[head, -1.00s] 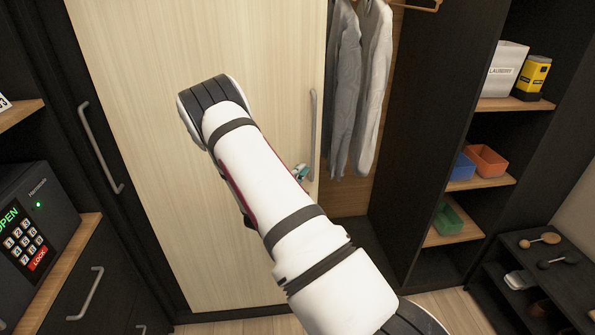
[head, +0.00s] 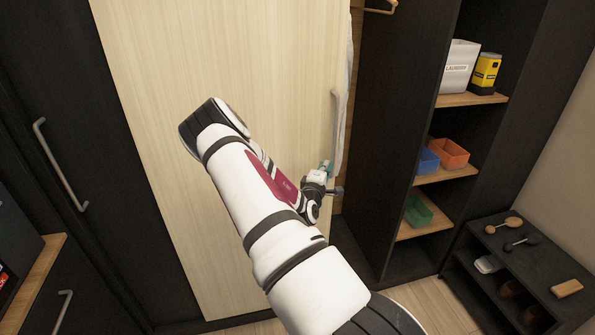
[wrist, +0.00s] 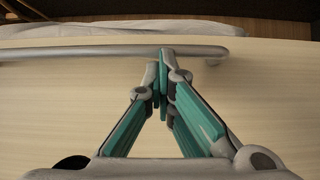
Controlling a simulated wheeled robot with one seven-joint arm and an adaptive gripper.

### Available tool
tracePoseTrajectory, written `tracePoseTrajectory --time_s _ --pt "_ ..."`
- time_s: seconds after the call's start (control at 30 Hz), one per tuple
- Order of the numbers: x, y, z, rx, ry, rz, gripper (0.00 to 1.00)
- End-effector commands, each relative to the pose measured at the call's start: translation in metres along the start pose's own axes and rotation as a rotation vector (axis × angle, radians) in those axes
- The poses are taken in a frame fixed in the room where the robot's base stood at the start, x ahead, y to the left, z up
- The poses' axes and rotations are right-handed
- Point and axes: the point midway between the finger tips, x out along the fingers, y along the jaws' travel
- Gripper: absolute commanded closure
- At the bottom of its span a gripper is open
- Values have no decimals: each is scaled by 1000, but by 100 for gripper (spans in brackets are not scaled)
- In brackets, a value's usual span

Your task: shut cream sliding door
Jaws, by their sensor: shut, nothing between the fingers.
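The cream sliding door (head: 240,80) fills the middle of the head view. Its grey vertical bar handle (head: 335,125) is near its right edge. A narrow gap stands between that edge and the dark cabinet divider, with a strip of hanging grey clothes (head: 346,110) showing. My gripper (head: 327,167) is by the lower part of the handle, its fingers shut and empty. In the wrist view the door's face (wrist: 50,110) lies under the fingers, and the fingertips (wrist: 164,68) meet or overlap the handle bar (wrist: 90,54); contact is not certain.
Open shelves (head: 455,175) to the right hold a laundry box (head: 460,65), a yellow item (head: 485,72) and small colored bins. A dark shoe rack (head: 520,270) stands at lower right. Another handle (head: 60,165) is on the dark panel at left.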

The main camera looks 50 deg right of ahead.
Motion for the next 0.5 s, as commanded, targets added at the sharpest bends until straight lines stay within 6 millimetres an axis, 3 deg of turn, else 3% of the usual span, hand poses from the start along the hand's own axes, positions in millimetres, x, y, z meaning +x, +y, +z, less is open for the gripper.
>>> tracePoseTrajectory --time_s 0.03,0.5 --pt "12 1 20 -5 -8 3 100" --pt "106 0 159 -1 -4 4 100"
